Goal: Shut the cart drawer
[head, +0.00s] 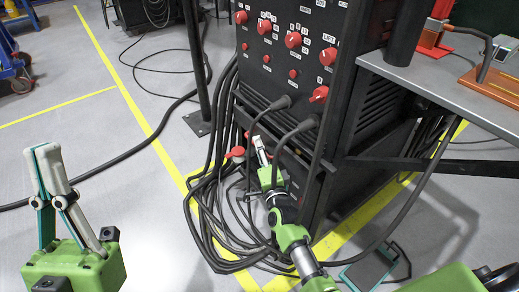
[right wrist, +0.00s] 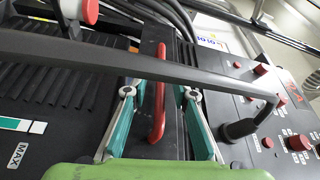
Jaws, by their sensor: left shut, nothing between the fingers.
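The black cart (head: 340,80) with red knobs stands at the centre of the head view. A red bar handle (right wrist: 157,95) shows on its black face in the right wrist view. My right gripper (right wrist: 160,95) is open, with one finger on each side of the handle; I cannot tell whether they touch it. It also shows in the head view (head: 261,150), low by the cart front among cables. The drawer's outline and how far it is out cannot be made out. My left gripper (head: 46,150) is shut and empty, pointing up over the floor at the left.
Thick black cables (head: 215,190) hang and pile at the cart's front. A dark cable (right wrist: 120,62) crosses close before my right fingers. A grey table (head: 440,80) stands at the right. The floor (head: 140,205) between my left gripper and the cart is mostly clear.

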